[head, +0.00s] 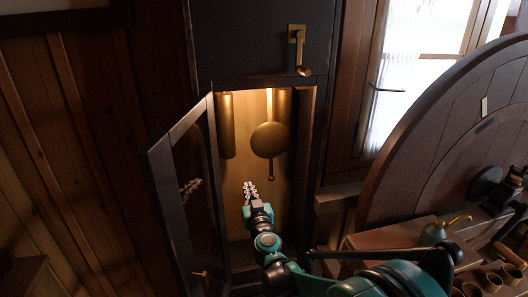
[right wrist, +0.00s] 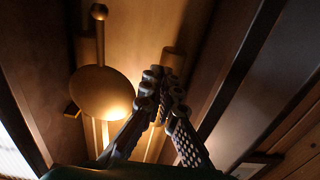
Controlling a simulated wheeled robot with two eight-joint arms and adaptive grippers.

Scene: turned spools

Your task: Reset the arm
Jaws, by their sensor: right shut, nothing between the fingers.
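My right gripper (head: 250,190) is in front of the open clock case, its fingers pointing up into the lit opening. Its fingertips are together with nothing between them, as the right wrist view also shows (right wrist: 162,90). The right arm reaches up from the bottom right of the head view. The round brass pendulum bob (head: 270,139) hangs in the case above and right of the gripper. In the right wrist view the bob (right wrist: 100,92) is left of the fingers, and they look apart from it. My left gripper is not in view.
The clock's glazed door (head: 181,200) stands open to the left of the arm. Brass weights (head: 227,125) hang inside the case. A brass crank (head: 298,50) is above the opening. A large round wooden wheel (head: 420,140), a small oil can (head: 436,232) and wooden spools (head: 490,280) are at right.

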